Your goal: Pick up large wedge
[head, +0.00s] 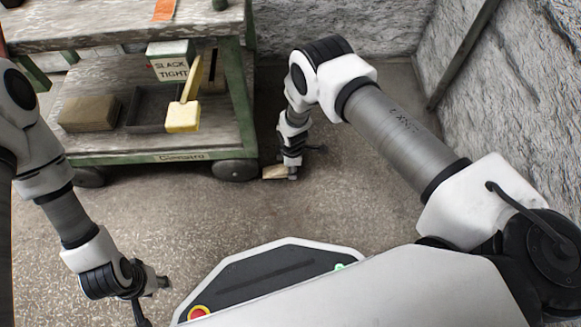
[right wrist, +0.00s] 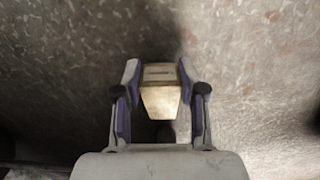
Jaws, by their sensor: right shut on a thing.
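The large wedge (right wrist: 160,102), a pale tan block, sits between the two fingers of my right gripper (right wrist: 160,92) in the right wrist view. The fingers touch it on both sides. In the head view the wedge (head: 274,172) shows as a small tan piece low by the floor, beside the tip of my right gripper (head: 291,174). The gripper hides part of it, and I cannot tell whether it touches the floor. My left gripper (head: 152,296) is at the lower left over the floor, far from the wedge. Its fingers are too unclear to judge.
A green-framed cart (head: 165,157) on black wheels stands close left of my right gripper. Its lower shelf holds a brown block (head: 89,113) and a dark tray (head: 152,124). A rough grey wall (head: 510,95) bounds the right.

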